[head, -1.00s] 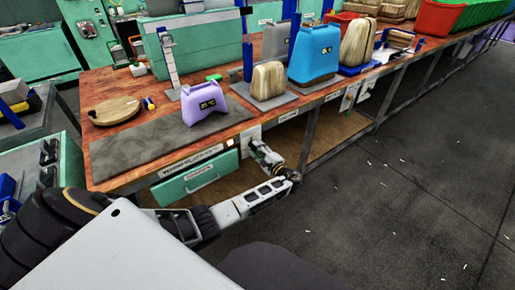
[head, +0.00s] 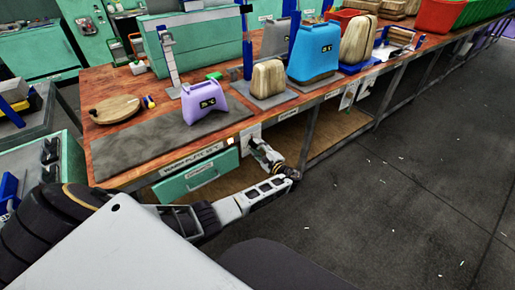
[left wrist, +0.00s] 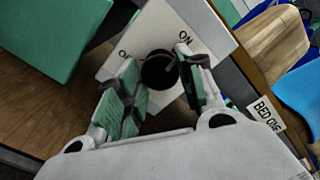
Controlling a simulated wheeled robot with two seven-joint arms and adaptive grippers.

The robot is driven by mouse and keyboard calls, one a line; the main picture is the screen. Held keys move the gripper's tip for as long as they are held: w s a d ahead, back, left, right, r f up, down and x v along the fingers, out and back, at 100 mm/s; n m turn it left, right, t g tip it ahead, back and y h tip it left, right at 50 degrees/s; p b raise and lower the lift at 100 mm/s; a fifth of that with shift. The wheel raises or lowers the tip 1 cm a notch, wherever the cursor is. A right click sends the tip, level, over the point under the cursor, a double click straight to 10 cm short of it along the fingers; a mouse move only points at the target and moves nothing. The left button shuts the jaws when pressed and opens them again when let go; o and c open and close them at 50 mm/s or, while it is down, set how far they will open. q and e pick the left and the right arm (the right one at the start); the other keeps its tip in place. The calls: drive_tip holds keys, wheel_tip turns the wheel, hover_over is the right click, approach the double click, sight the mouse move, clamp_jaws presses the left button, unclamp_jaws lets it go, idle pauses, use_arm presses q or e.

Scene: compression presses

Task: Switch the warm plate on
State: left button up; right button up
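The warm plate (head: 135,148) is a flat dark grey slab along the bench's front edge, above a label strip (head: 190,160) that seems to read "WARM PLATE". A white switch panel (head: 248,137) is on the bench front, right of the strip. In the left wrist view the panel (left wrist: 120,63) carries "ON" and a partly hidden "OFF", with a round black knob (left wrist: 157,70) between them. My left gripper (left wrist: 160,88) is open, its green-padded fingers on either side of the knob. Contact is unclear. The gripper (head: 262,154) is at the panel in the head view. My right gripper is not in view.
A purple container (head: 205,103) stands on the slab's right part. A green drawer (head: 198,174) is under the bench left of my gripper. Wooden and blue moulded pieces stand farther right. A "BED ONE" label (left wrist: 267,112) is beside the panel.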

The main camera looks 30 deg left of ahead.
use_arm(q)
drive_tip(key=o, duration=0.3)
drive_tip(key=shift+o, duration=0.2)
drive_tip(key=shift+d, duration=0.15)
drive_tip(key=v, duration=1.1)
drive_tip(key=shift+s+d, duration=0.15)
drive_tip(key=shift+d, duration=0.2)
